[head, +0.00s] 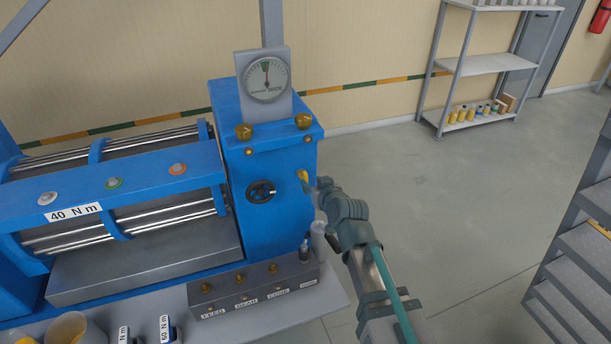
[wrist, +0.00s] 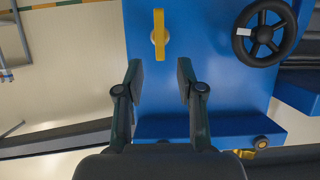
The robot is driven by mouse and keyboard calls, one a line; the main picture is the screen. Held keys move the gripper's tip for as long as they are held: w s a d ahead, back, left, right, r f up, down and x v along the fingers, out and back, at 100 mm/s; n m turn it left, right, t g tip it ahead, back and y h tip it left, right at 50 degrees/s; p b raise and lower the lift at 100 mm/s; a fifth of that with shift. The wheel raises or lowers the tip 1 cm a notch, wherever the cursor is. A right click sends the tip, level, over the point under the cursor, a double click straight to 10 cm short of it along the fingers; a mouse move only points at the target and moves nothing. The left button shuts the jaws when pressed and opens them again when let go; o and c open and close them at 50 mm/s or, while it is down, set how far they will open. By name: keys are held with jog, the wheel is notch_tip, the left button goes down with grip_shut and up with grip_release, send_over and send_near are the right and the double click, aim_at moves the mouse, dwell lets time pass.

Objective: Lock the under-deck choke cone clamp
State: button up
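A yellow lever (head: 303,176) sits on the right side of the blue machine housing (head: 270,205). In the wrist view the yellow lever (wrist: 159,35) stands upright in the picture on a round base, on a blue face. No label marks it as the clamp. My gripper (head: 321,184) is just right of the lever in the head view, partly hidden by my own wrist. In the wrist view my gripper (wrist: 160,72) is open and empty, its fingers apart, with the lever beyond the gap between them. I see no contact.
A black handwheel (head: 261,191) is on the housing's front, left of the lever. Brass knobs (head: 303,121) and a dial gauge (head: 266,80) are on top. A labelled block (head: 255,290) with bottles beside it stands below. The floor to the right is open, with shelves (head: 470,65) behind.

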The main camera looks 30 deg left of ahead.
aim_at(307, 178)
jog(key=p+x, duration=0.1)
jog(key=x, duration=0.6)
jog(key=shift+p, duration=0.35)
jog(key=shift+f, duration=0.1)
grip_shut()
